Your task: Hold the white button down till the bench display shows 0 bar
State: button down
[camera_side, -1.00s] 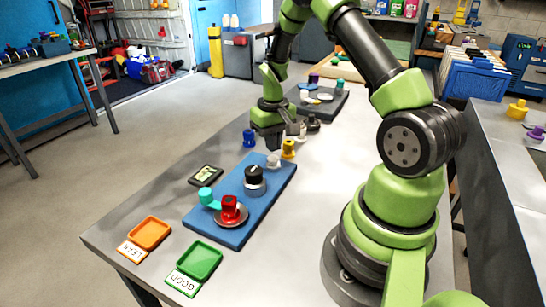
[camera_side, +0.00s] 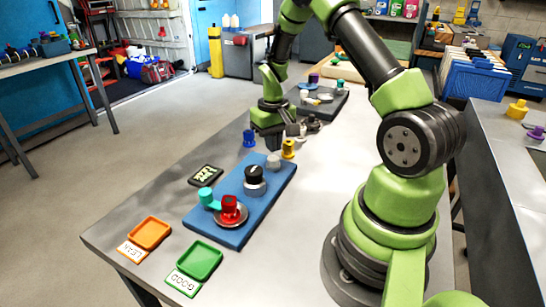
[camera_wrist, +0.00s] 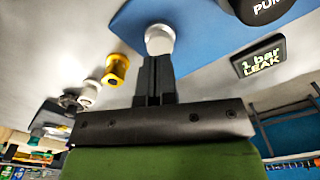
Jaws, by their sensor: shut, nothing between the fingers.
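The white button (camera_side: 273,161) stands at the far end of the blue board (camera_side: 231,222). In the wrist view the white button (camera_wrist: 159,38) shows just beyond my fingertips. My gripper (camera_side: 273,146) is shut and empty, pointing down over the button. In the wrist view my gripper (camera_wrist: 157,60) has its fingertips overlapping the button's near edge; I cannot tell whether they touch it. The bench display (camera_side: 206,175) lies left of the board. In the wrist view the display (camera_wrist: 261,56) reads "1 bar LEAK".
The board carries a black knob (camera_side: 254,176), a red part (camera_side: 230,205) and a teal part (camera_side: 207,196). A yellow fitting (camera_side: 288,148) and a blue one (camera_side: 249,138) stand near my gripper. Orange (camera_side: 149,233) and green (camera_side: 199,261) trays lie at the front.

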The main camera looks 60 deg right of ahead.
jog(key=shift+f, duration=0.25)
jog(key=shift+f, duration=1.2)
dwell(1.8)
jog(key=shift+r, duration=3.5)
jog(key=s+a+r+n+t, duration=0.1)
jog(key=s+a+r+t, duration=0.15)
jog(key=a+r, duration=0.55)
jog(key=s+a+r+t, duration=0.2)
jog(key=s+a+r, duration=0.1)
jog(key=a+r, duration=0.55)
jog(key=s+a+r+n+t+y, duration=0.1)
jog(key=s+a+r+t+y, duration=0.1)
jog(key=s, duration=0.6)
jog(key=shift+a+r+t, duration=0.35)
jog(key=shift+a+r, duration=0.35)
jog(key=shift+a, duration=0.2)
